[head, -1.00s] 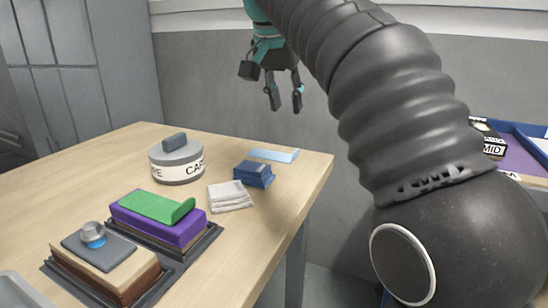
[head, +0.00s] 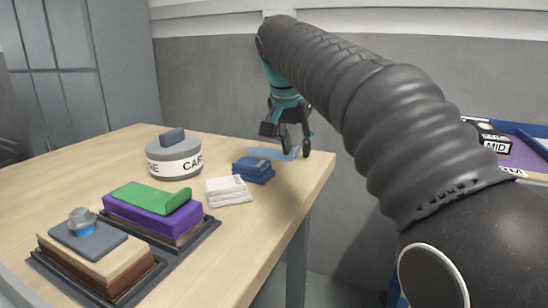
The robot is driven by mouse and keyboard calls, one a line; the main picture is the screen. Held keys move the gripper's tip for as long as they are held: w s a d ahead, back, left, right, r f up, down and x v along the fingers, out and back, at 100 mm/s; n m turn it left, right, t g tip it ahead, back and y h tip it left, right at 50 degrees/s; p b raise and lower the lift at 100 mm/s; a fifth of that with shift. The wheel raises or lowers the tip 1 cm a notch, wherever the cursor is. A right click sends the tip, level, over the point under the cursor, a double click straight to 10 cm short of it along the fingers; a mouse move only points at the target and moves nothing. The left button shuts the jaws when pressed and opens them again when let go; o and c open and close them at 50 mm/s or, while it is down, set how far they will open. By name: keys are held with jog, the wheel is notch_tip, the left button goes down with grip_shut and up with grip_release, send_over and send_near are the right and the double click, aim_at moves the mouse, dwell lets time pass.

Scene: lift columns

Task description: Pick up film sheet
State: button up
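The film sheet (head: 264,153) is a thin, flat, translucent blue piece on the wooden table, near its far right corner. My gripper (head: 296,154) points down at the right end of the sheet, with its fingers spread apart. The fingers partly cover that end of the sheet. I cannot tell whether the fingertips touch the sheet or the table.
A folded blue cloth (head: 253,170) lies just in front of the sheet, with a white folded stack (head: 228,191) nearer. A labelled grey-lidded tub (head: 174,158) stands to the left. Two layered blocks on black trays (head: 190,243) fill the near part of the table (head: 60,180).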

jog(key=shift+f, duration=0.1)
grip_shut()
dwell(0.3)
